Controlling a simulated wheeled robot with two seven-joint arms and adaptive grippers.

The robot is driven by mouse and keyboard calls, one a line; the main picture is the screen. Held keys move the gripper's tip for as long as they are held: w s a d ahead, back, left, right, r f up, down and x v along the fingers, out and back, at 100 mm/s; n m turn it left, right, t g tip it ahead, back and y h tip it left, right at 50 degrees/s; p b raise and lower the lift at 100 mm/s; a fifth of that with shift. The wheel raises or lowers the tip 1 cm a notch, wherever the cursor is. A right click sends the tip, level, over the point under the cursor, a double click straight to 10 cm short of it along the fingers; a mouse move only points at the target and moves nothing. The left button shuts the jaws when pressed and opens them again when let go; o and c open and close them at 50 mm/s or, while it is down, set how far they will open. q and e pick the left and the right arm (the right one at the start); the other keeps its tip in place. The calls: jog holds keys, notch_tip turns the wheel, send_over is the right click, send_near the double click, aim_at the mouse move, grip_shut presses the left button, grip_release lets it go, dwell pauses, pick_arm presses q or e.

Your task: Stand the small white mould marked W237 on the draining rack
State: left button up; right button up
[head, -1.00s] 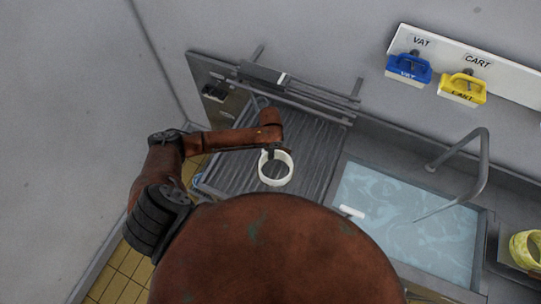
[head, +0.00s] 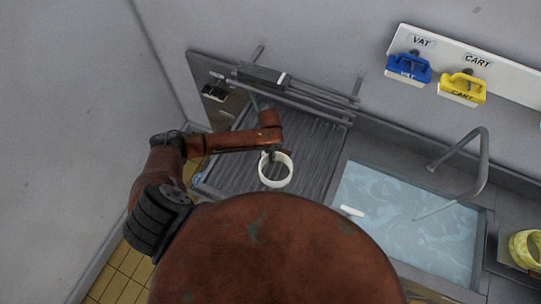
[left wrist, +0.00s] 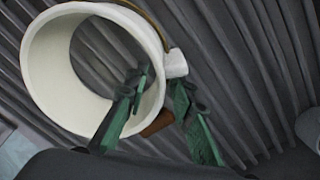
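The small white mould (head: 289,172) is an open ring on the dark ribbed draining surface (head: 318,165), left of the sink. It shows large in the left wrist view (left wrist: 48,70), with a small tab on its rim and ribs visible through its opening. I cannot read any marking on it. My left gripper (head: 271,154) is at the mould's far-left rim. In the left wrist view its green fingers (left wrist: 162,85) are apart, one inside the ring and one outside, with the wall between them and gaps showing. My right gripper is out of view.
A sink of water (head: 410,215) lies to the right, with a bent tap (head: 485,165) and a small white bar (head: 351,211) at its edge. A blue brush (head: 408,68) and yellow brush (head: 463,88) hang on the wall.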

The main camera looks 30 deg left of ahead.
pick_arm(q)
notch_tip(320, 180, up, 10)
jog(key=shift+w+r+b, duration=0.1)
jog(key=shift+r+b, duration=0.15)
jog(key=shift+b, duration=0.15)
jog(key=shift+r, duration=0.6)
jog(key=shift+f, duration=0.1)
